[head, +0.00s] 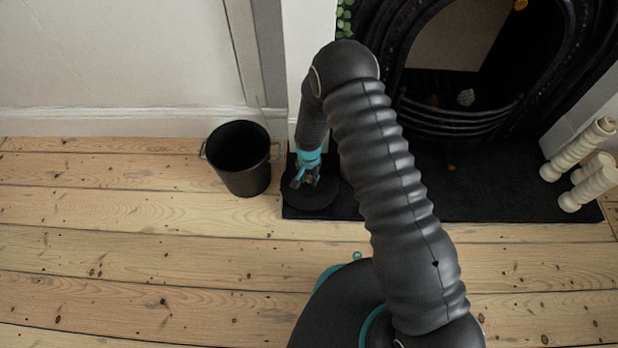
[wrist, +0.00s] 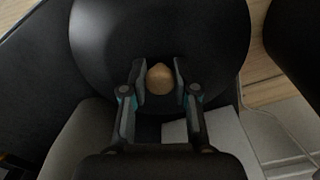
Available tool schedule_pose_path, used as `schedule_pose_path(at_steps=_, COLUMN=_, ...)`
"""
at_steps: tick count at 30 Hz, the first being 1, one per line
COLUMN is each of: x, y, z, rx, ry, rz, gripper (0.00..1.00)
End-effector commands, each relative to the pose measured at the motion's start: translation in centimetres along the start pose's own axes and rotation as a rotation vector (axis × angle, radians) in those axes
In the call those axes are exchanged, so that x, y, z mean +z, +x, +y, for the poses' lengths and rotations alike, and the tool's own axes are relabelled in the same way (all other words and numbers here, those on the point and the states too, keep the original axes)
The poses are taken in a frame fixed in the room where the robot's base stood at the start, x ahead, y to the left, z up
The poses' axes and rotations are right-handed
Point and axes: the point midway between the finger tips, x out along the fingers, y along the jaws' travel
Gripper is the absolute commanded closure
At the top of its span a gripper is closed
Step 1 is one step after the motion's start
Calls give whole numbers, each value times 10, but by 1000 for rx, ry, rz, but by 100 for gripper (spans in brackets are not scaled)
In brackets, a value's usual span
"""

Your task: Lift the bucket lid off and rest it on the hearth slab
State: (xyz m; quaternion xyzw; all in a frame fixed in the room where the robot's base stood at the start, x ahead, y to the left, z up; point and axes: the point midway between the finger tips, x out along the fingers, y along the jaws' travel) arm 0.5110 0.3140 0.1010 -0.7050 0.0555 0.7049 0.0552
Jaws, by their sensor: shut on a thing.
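The black bucket (head: 243,178) stands upright and open on the floorboards, left of the hearth slab. The round black lid (head: 318,198) is at the left end of the dark hearth slab (head: 470,195), its left edge near the slab's left edge. I cannot tell whether the lid touches the slab or hangs just above it. My gripper (head: 304,180) is shut on the lid's knob. In the wrist view the tan knob (wrist: 160,79) sits between the two fingers (wrist: 159,70), with the lid (wrist: 100,40) spread beyond them. The slab (wrist: 35,75) shows at left there.
A black fireplace (head: 460,118) stands behind the slab. Green leaves (head: 344,18) hang by the white surround. The slab's middle is clear where visible; my arm hides part of it. The floorboards in front are bare.

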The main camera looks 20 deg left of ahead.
Motion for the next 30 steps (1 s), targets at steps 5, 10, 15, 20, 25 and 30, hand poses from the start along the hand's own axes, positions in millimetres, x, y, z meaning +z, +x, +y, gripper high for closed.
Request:
schedule_pose_path(at_steps=5, x=0, y=3, z=0, rx=0, ry=0, rz=0, gripper=100)
schedule_pose_path(at_steps=10, x=0, y=6, z=0, rx=0, ry=0, rz=1, gripper=100)
schedule_pose_path(at_steps=15, x=0, y=9, z=0, rx=0, ry=0, rz=1, gripper=100)
schedule_pose_path(at_steps=20, x=0, y=11, z=0, rx=-1, ry=0, rz=1, gripper=69)
schedule_pose_path(at_steps=25, x=0, y=10, z=0, rx=0, ry=0, rz=0, gripper=42)
schedule_pose_path(at_steps=30, x=0, y=11, z=0, rx=0, ry=0, rz=0, gripper=42)
